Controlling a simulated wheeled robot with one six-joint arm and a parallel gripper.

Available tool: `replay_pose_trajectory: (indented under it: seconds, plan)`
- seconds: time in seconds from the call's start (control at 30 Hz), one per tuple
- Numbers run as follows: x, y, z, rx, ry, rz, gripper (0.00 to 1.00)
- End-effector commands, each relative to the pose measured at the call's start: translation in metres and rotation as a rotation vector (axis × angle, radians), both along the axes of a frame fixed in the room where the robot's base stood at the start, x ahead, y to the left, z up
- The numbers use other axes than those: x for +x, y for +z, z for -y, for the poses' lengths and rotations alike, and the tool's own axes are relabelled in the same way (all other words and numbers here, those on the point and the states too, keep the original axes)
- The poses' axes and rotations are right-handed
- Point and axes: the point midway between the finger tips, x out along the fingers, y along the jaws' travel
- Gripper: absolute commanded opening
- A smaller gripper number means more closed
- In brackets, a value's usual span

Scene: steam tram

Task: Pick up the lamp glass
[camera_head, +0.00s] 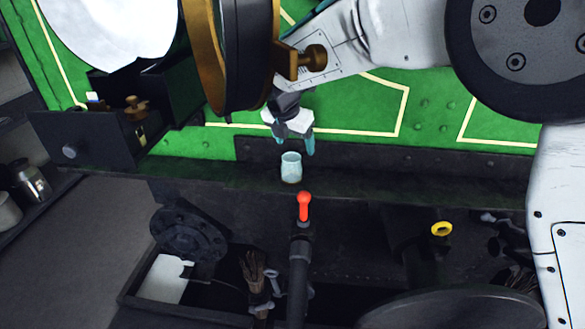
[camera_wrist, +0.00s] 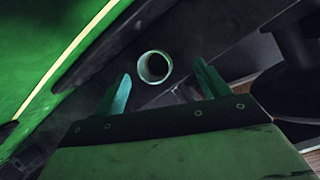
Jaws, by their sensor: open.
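The lamp glass (camera_head: 291,167) is a small pale, see-through cup-like piece standing upright on the dark ledge (camera_head: 400,182) below the green panel. In the wrist view its round open rim (camera_wrist: 154,67) shows from above, beyond the fingertips and roughly between them. My gripper (camera_head: 296,145) is just above and behind the glass in the head view, with teal fingers. In the wrist view the two fingers of my gripper (camera_wrist: 162,78) are spread apart with nothing between them. The glass appears apart from the fingers.
A large brass-rimmed lamp (camera_head: 240,60) hangs at upper left, close to my arm. A red-tipped lever (camera_head: 304,206) stands just in front of the glass. A dark box (camera_head: 95,142) is at left, and a yellow ring (camera_head: 441,230) is at right. The ledge right of the glass is clear.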

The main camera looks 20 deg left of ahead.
Motion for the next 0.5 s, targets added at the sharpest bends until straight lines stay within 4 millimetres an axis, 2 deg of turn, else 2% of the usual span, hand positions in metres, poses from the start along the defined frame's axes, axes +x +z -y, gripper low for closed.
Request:
replay_pose_trajectory:
  seconds: [0.03,0.13,0.5]
  plan:
    - [-0.001,-0.006,-0.011,-0.012,0.038,0.003,0.74]
    - [0.0,-0.016,-0.018,-0.025,0.074,0.004,0.74]
    - [0.011,-0.051,-0.015,-0.025,0.075,0.003,0.74]
